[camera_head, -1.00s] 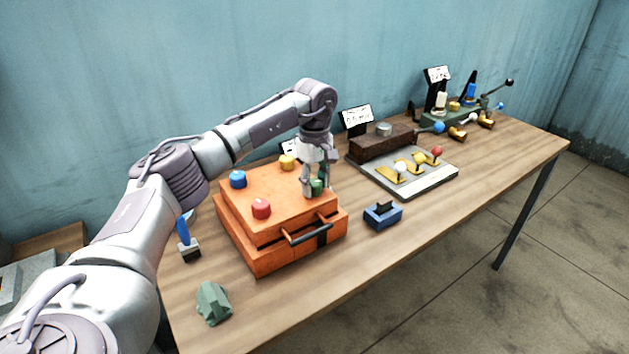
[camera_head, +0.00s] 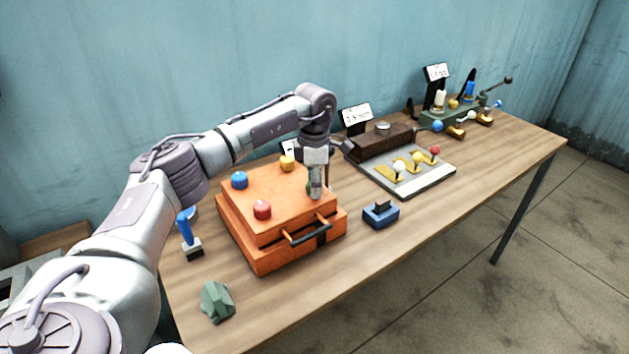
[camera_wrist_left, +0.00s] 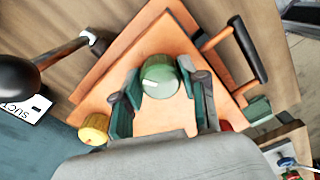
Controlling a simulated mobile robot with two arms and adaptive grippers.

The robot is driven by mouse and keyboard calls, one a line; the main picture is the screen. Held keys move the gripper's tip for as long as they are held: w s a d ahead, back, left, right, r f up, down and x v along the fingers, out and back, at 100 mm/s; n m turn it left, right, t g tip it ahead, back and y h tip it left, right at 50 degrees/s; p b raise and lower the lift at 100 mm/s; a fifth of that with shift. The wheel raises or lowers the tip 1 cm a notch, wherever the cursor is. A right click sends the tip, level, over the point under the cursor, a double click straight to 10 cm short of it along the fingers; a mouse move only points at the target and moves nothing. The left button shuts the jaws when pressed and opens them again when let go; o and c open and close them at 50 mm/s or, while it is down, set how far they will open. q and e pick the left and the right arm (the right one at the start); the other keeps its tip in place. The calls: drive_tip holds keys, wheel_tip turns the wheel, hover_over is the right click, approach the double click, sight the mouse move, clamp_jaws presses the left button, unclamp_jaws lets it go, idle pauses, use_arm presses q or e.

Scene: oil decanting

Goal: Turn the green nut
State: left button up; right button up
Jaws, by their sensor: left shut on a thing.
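The green nut (camera_wrist_left: 160,76) sits on the top of an orange case (camera_head: 250,200), at its right corner in the head view. In the wrist view it is a round green knob with a pale mark, between the two fingers. My left gripper (camera_head: 316,192) points down over the nut and is shut on it; in the head view the fingers hide most of the nut. The gripper also shows in the wrist view (camera_wrist_left: 163,92). My right gripper is in neither view.
A red nut (camera_head: 262,210), a blue nut (camera_head: 239,180) and a yellow nut (camera_head: 287,163) stand on the same case. A blue block (camera_head: 381,215), a green lump (camera_head: 217,302) and a blue-handled brush (camera_head: 190,240) lie nearby. A lever panel (camera_head: 425,180) stands to the right.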

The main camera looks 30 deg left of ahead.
use_arm(q)
drive_tip(key=n+p, duration=0.1)
drive_tip(key=n, duration=0.5)
drive_tip(key=n+p, duration=0.1)
drive_tip(key=n, duration=0.4)
drive_tip(key=shift+n, duration=0.4)
idle(0.3)
drive_tip(key=o, duration=1.1)
drive_tip(key=shift+o, duration=0.2)
wheel_tip(320, 180, up, 12)
